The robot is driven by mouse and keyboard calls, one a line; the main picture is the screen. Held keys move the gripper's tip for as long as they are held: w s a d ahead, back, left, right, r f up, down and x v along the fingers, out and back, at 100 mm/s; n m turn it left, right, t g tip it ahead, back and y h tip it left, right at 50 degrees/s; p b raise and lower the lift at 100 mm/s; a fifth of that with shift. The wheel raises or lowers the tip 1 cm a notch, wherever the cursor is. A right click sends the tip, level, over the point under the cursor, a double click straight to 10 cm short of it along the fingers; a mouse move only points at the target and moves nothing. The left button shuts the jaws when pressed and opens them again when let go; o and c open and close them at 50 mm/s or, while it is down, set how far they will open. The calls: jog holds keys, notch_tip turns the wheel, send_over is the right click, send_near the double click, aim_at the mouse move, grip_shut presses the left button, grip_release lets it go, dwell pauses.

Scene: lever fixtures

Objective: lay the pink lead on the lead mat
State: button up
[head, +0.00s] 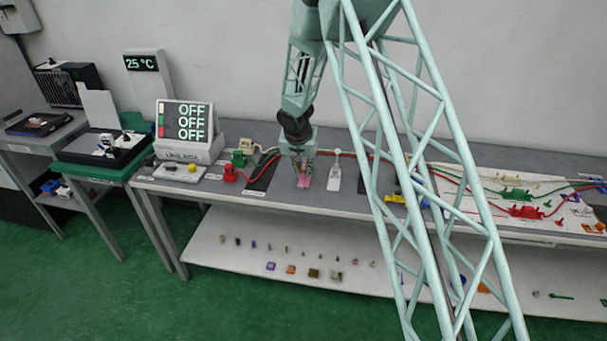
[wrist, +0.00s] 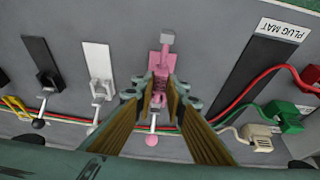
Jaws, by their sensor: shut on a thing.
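My gripper (head: 303,163) is low over the bench at a pink lever-like fixture (head: 304,183). In the wrist view, my gripper's fingers (wrist: 160,98) are closed around a pink piece (wrist: 159,82) in line with that fixture. A grey block shows at its far end, and a thin rod with a pink ball (wrist: 151,141) shows at the near end. The fingers hide where the pink piece meets the fixture, and I cannot tell whether it is a separate lead. A dark mat labelled PLUG MAT (wrist: 247,82) lies to its right. I cannot make out a mat labelled for leads.
A white lever (head: 335,170) stands close right of my gripper in the head view. Beyond it is a black lever plate (head: 368,176). A red plug (head: 230,173) and a green plug (head: 238,158) with cables lie left. Red and green cables run along the bench.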

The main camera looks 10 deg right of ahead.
jog(key=shift+s+r, duration=0.1)
jog(key=shift+r, duration=0.45)
jog(key=s+r+b, duration=0.1)
jog(key=s+b, duration=0.6)
jog(key=s, duration=0.8)
jog(key=shift+s+r, duration=0.2)
jog(key=shift+s, duration=0.2)
jog(key=shift+r, duration=0.1)
notch_tip(320, 180, up, 11)
jog(key=w+n, duration=0.1)
jog(key=w, duration=0.2)
jog(key=shift+a, duration=0.15)
dwell(0.3)
jog(key=shift+s, duration=0.1)
dwell(0.4)
